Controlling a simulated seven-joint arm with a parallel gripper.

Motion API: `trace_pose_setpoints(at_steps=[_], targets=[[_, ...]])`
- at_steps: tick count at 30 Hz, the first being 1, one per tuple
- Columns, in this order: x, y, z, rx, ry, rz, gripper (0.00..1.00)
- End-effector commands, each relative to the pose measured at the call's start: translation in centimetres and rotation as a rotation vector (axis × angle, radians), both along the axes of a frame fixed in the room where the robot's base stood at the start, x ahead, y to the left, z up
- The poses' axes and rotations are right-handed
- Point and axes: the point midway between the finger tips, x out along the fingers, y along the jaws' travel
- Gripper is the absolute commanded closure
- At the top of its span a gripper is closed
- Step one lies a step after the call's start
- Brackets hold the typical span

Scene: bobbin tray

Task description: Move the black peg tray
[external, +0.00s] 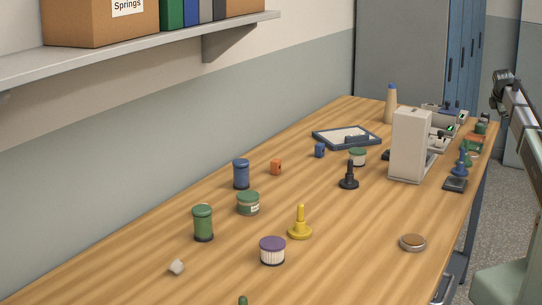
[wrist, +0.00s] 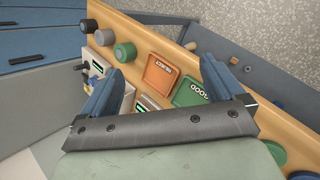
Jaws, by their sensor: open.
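A black peg (external: 348,176) with a round base stands upright mid-bench in the external view. A shallow dark-framed tray (external: 322,142) with a pale inside lies behind it, near the wall side, with a dark item in it. I cannot tell which of these is the black peg tray, and neither is clearly seen in the wrist view. My gripper (wrist: 162,70) is open and empty in the wrist view, its blue fingers spread above the bench's far end. In the external view my arm is at the right edge, well apart from both.
Orange (wrist: 160,74) and green (wrist: 190,92) labelled trays lie below my gripper. A beige machine (external: 408,145) stands right of the black peg. A yellow peg (external: 300,225), purple-lidded jar (external: 272,251) and several spools stand nearer. The front right of the bench is mostly clear.

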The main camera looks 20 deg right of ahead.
Motion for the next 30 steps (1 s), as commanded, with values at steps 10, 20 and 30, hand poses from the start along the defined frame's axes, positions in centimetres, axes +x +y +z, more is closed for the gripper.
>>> trace_pose_setpoints(at_steps=[10,20,30], targets=[[4.6,12.3,4.7,0.051,-0.016,0.191,0.05],[6.8,25.1,3.6,0.118,0.05,0.331,0.05],[6.9,38.3,2.7,0.173,0.13,0.477,0.05]])
